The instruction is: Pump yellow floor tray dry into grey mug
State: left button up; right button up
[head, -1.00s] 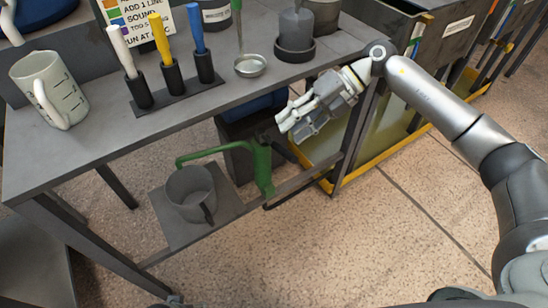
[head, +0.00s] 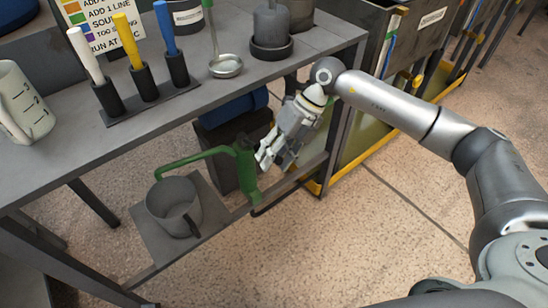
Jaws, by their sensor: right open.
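The grey mug (head: 173,206) stands upright on a small low shelf plate, its handle toward the front. A green pump (head: 246,172) stands beside it, with its spout (head: 190,159) reaching left over the mug. The yellow floor tray (head: 369,156) lies on the floor under the racks, and its yellow rim shows at right. Greenish liquid seems to show inside the tray, partly hidden by my right arm and the rack leg. My right gripper (head: 271,157) is open and empty, just right of the pump's top. I cannot tell whether it touches the pump. My left gripper is out of view.
A bench leg (head: 341,125) stands right of my gripper. The front floor is clear.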

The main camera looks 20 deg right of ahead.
jog(key=shift+a+f, duration=0.15)
jog(key=shift+f, duration=0.05)
grip_shut()
jog(key=shift+f, duration=0.1)
dwell(0.4)
